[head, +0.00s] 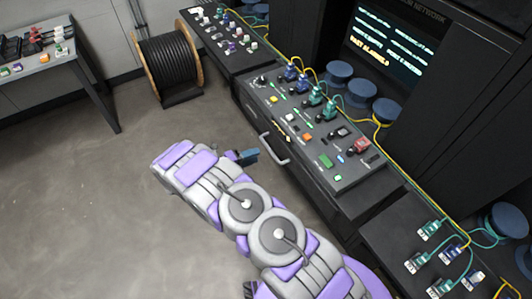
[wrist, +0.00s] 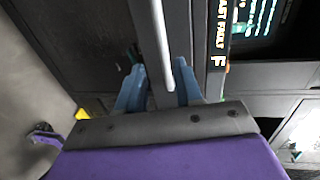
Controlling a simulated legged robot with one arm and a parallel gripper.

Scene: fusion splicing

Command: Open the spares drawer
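The drawer front (head: 250,118) is a dark panel below the sloped console and looks closed. Its pale bar handle (head: 273,150) stands out from the front. My gripper (head: 248,156) is just left of the handle in the head view, at the end of my purple and grey arm. In the wrist view the handle (wrist: 160,45) runs down from the top edge, and its end appears between my two blue fingers (wrist: 160,85). The fingers are apart, with gaps to the bar. I cannot tell how far the bar reaches in depth between them.
The console (head: 310,130) above the drawer carries plugs, coloured buttons and yellow cables. A screen (head: 390,45) is behind it. A cable reel (head: 170,65) and a side table (head: 45,60) stand at left. The floor (head: 80,220) left of my arm is clear.

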